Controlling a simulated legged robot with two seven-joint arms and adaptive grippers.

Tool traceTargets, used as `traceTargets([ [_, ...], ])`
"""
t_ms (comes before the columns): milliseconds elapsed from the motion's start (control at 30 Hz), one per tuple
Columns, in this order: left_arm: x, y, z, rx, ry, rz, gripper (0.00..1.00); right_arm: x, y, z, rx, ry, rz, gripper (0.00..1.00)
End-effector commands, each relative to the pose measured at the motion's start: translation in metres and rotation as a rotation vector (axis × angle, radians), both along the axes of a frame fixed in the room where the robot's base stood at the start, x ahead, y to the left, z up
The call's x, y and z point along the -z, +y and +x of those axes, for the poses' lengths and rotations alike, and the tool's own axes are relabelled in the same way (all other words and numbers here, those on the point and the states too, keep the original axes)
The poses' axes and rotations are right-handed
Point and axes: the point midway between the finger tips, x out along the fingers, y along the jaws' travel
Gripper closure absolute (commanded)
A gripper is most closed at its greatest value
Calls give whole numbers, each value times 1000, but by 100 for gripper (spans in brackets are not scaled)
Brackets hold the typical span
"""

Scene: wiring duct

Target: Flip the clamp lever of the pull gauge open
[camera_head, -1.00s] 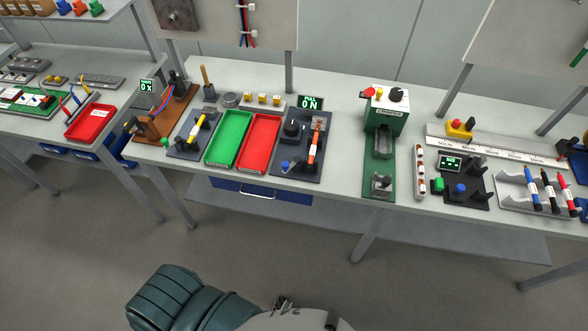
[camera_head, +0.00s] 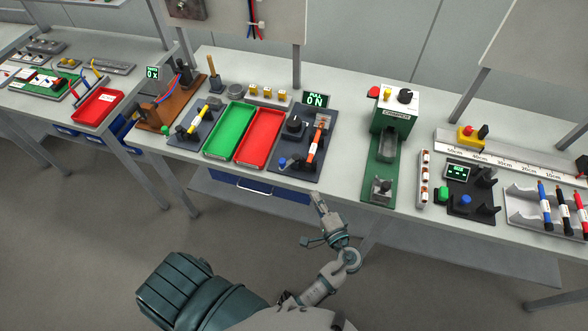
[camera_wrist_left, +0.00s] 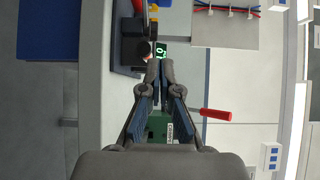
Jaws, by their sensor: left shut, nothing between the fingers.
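The pull gauge (camera_head: 296,146) is a dark plate on the bench with a green-lit display (camera_head: 315,100) reading 0 N. It carries a black knob (camera_head: 293,125), an orange-red piece with a white band (camera_head: 314,143) and a small blue part (camera_head: 283,162) near its front edge. I cannot tell which part is the clamp lever. My left gripper (camera_head: 316,197) is in front of the bench edge, just below the gauge and apart from it. In the left wrist view its fingers (camera_wrist_left: 158,68) are together and empty, with part of the gauge (camera_wrist_left: 131,38) beyond them.
Left of the gauge lie a red tray (camera_head: 260,136) and a green tray (camera_head: 229,130). Right of it stands the green crimper (camera_head: 392,120), also in the left wrist view (camera_wrist_left: 158,126).

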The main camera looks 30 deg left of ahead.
Motion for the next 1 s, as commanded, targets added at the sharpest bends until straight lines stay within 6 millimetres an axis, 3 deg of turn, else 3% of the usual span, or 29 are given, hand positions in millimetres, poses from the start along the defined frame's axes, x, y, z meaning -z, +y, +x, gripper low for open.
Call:
traceTargets([
  [467, -4, 8, 3, -8, -7, 3, 100, -1, 0, -2, 0, 2, -1, 60],
  [833, -6, 62, 44, -7, -7, 7, 100, -2, -7, -30, -5, 14, -3, 60],
  [1000, -5, 91, 58, -7, -6, 7, 100, -9, -7, -28, -5, 11, -4, 60],
])
